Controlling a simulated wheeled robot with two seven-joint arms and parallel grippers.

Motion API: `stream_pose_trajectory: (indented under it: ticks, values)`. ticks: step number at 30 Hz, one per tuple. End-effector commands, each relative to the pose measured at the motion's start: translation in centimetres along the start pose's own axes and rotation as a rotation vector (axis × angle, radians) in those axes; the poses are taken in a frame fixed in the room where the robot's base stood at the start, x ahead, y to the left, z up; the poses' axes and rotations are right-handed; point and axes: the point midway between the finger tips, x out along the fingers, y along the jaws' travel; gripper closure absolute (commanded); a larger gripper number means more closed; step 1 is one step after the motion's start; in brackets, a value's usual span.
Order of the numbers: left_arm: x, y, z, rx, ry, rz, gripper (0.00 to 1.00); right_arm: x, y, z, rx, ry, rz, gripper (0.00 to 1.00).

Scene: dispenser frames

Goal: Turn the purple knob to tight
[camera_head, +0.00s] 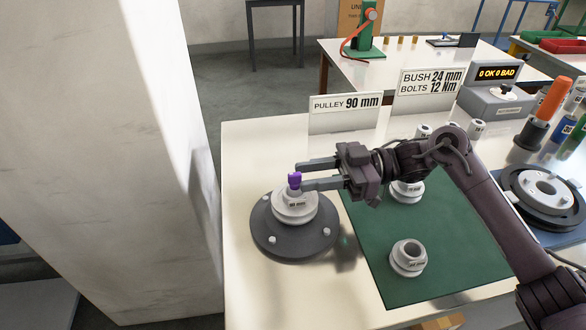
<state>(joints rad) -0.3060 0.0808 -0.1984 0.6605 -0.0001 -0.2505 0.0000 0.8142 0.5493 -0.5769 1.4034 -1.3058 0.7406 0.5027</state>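The fingers are apart; I cannot tell whether either touches the knob. My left gripper is not in view.
A green mat (400,285) carries several grey bushings, one in front (408,258). A dark pulley (543,197) lies at the right. Signs and a counter box (495,90) stand behind. A pale pillar (160,160) stands left of the table.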

Motion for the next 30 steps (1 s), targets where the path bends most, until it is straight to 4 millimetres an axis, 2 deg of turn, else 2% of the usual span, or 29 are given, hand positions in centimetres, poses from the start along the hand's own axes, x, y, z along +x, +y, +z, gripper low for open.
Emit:
stream_pose_trajectory:
  ticks: [3,7,17,24,30]
  values:
    - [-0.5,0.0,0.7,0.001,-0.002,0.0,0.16,1.9,-0.1,-0.2,0.002,0.002,-0.002,0.67]
    - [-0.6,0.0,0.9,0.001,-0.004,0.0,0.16,3.0,0.0,-0.1,0.0,0.001,-0.001,0.67]
    - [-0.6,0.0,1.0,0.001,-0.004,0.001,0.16,3.4,0.0,0.0,0.001,0.0,0.0,0.67]
    - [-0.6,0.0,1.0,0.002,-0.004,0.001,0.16,3.4,0.0,0.0,0.001,0.0,0.0,0.99]
    - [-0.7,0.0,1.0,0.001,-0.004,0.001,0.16,3.3,0.0,0.0,0.001,0.0,0.002,1.0]
